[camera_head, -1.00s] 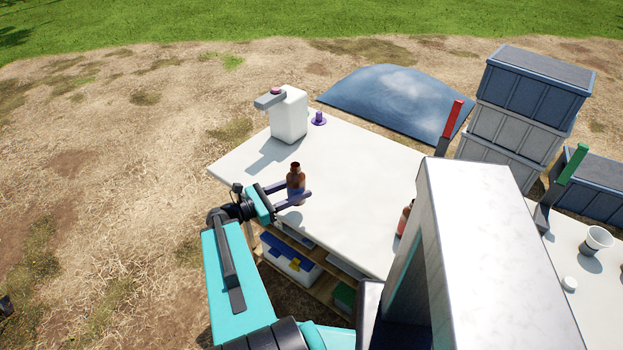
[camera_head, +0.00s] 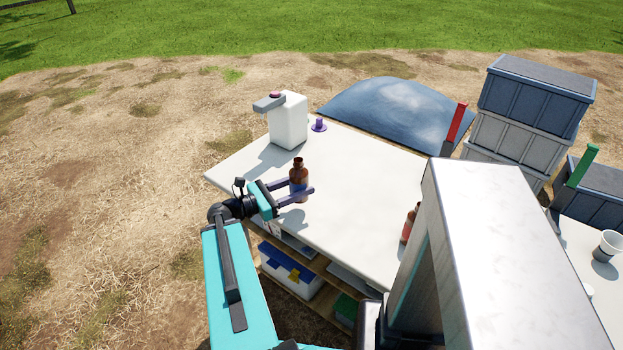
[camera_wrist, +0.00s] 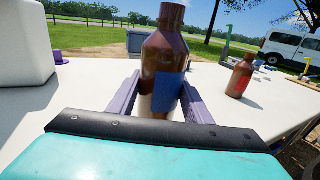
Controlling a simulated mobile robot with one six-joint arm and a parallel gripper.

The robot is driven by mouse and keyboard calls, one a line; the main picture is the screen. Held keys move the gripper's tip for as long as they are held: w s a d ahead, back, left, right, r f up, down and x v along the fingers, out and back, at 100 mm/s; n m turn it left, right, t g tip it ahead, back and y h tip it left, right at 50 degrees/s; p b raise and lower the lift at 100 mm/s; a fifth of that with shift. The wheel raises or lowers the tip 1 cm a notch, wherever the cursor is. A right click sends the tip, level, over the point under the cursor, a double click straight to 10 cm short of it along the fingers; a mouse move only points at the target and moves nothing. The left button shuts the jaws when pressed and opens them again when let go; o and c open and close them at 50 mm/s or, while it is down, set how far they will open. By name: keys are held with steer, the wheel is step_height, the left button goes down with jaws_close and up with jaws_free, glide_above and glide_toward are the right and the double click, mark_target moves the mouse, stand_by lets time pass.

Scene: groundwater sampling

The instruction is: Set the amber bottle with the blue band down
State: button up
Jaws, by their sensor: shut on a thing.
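The amber bottle with the blue band (camera_head: 298,176) is upright between the two purple fingers of my gripper (camera_head: 300,194), over the left front part of the white table (camera_head: 345,180). In the wrist view the bottle (camera_wrist: 164,55) stands between the fingers (camera_wrist: 157,97), its blue band on the right side and a pale area low on it. My gripper is shut on it. I cannot tell whether its base touches the table top. A second amber bottle with a red band (camera_head: 410,224) stands farther right on the table; it also shows in the wrist view (camera_wrist: 241,76).
A large pale block (camera_head: 500,240) hides the right front. Stacked crates (camera_head: 530,95) stand behind. The table's middle is clear.

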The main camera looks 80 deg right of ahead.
steer(key=shift+s+d+f+b, duration=0.15)
steer(key=shift+d+b, duration=0.3)
steer(key=shift+b, duration=1.5)
steer(key=shift+s+d+f+b, duration=0.1)
steer(key=shift+d+b, duration=0.3)
steer(key=shift+b, duration=1.5)
steer(key=shift+d+b, duration=0.3)
steer(key=shift+b, duration=0.05)
steer(key=shift+s+d+f, duration=0.1)
steer(key=shift+s+d, duration=0.15)
steer(key=shift+d, duration=1.4)
steer(key=shift+s+d+f, duration=0.1)
steer(key=shift+s+d, duration=0.1)
steer(key=shift+d, duration=1.45)
steer(key=shift+s+d+f, duration=0.1)
steer(key=shift+s+d, duration=0.15)
steer(key=shift+d, duration=1.4)
steer(key=shift+f, duration=1.75)
steer(key=shift+f+b, duration=0.2)
steer(key=shift+b, duration=0.2)
steer(key=o, duration=1.4)
steer(key=shift+r, duration=0.15)
